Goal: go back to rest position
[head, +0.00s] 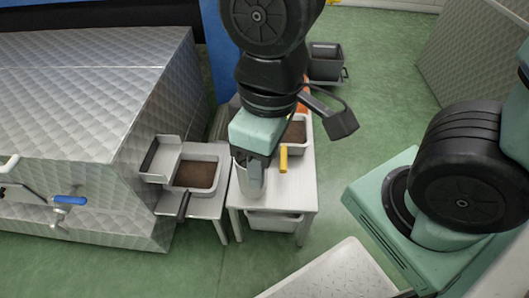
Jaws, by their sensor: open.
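My arm comes down from the top middle of the head view. My gripper (256,162), below a teal hand, is open over the left part of a small white table (302,190). A pale grey upright container (251,184) stands right below the gripper and partly behind it. I cannot tell whether the fingers touch it. A yellow piece (283,158), perhaps a handle, shows just right of the fingers.
A tray of brown material (294,132) sits at the table's back. A similar tray (196,174) stands on a lower stand to the left, beside a large quilted metal machine (110,100). A dark grey bin (325,62) is behind. Green floor (385,105) is clear to the right.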

